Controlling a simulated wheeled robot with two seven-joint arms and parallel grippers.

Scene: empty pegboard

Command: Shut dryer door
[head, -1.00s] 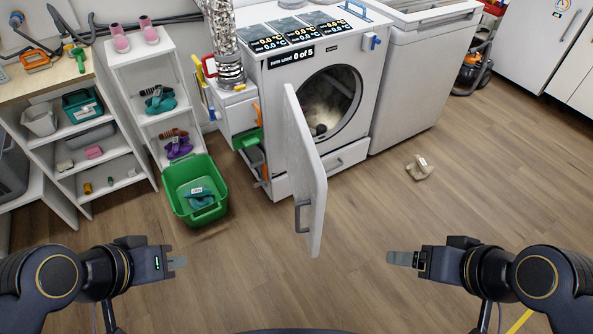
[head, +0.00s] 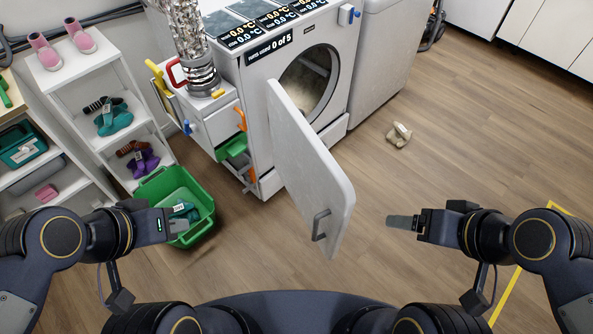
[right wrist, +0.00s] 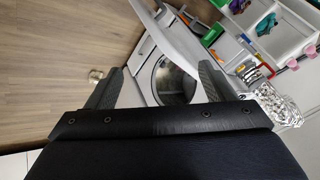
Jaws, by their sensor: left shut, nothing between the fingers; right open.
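The white dryer (head: 262,105) stands at top centre in the head view, its round opening (head: 308,82) uncovered. Its white door (head: 308,165) is swung open toward me, with a grey handle (head: 320,225) near its free edge. The dryer opening (right wrist: 172,80) and the door (right wrist: 168,32) also show upside down in the right wrist view. My left gripper (head: 183,223) is shut and empty, left of the door and in front of the green basket. My right gripper (head: 392,221) is open and empty, right of the handle and apart from it. Its two fingers (right wrist: 160,82) stand apart in the right wrist view.
A green basket (head: 158,188) is on the floor at left, beside white shelves (head: 88,85) with shoes. A small beige item (head: 399,135) lies on the floor right of the dryer. A white appliance (head: 378,60) adjoins the dryer. Floor at right is largely clear.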

